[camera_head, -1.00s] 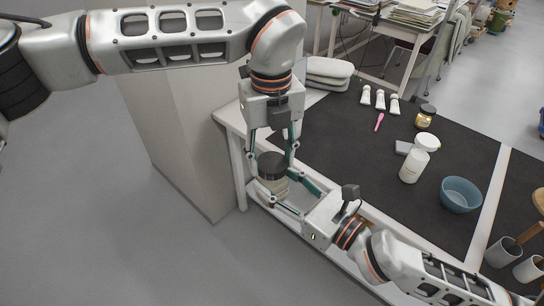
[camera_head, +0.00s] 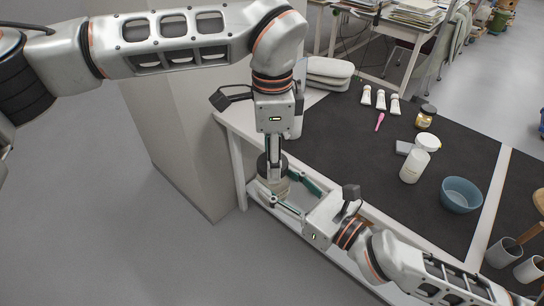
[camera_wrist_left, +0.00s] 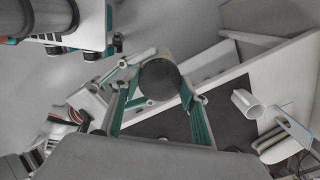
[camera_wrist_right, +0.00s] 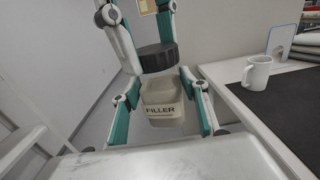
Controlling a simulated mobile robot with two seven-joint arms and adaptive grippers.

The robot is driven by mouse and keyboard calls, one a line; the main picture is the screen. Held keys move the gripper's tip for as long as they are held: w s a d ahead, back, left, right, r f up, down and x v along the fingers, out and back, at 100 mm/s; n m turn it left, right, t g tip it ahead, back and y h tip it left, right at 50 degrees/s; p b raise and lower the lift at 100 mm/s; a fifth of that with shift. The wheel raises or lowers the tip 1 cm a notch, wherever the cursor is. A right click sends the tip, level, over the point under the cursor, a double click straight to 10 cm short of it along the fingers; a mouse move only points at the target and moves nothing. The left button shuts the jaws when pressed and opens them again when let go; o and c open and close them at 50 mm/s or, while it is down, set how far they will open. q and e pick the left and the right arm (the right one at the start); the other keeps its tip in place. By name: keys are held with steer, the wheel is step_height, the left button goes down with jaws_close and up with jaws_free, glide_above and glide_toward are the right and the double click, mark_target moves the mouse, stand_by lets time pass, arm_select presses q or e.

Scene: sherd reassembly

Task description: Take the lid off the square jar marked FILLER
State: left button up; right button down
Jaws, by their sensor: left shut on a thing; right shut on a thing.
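The square jar marked FILLER (camera_wrist_right: 163,116) is pale and upright in the right wrist view, its label facing that camera. My right gripper (camera_wrist_right: 161,90) is shut on the jar's sides. My left gripper (camera_wrist_left: 161,82) comes from above and is shut on the lid, which shows as a dark disc (camera_wrist_left: 160,75) in the left wrist view. In the head view the jar (camera_head: 277,187) is partly hidden by the fingers, just off the table's near left edge.
The table has a dark mat (camera_head: 340,140) with a white bottle (camera_head: 414,166), a blue bowl (camera_head: 461,195), an amber jar (camera_head: 425,117), several tubes and a pink tool (camera_head: 379,121). A white mug (camera_wrist_right: 257,73) stands near the table edge. The near left mat is clear.

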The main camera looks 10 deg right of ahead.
arm_select(q)
steer(key=shift+d, duration=0.1)
steer(key=o, duration=1.2)
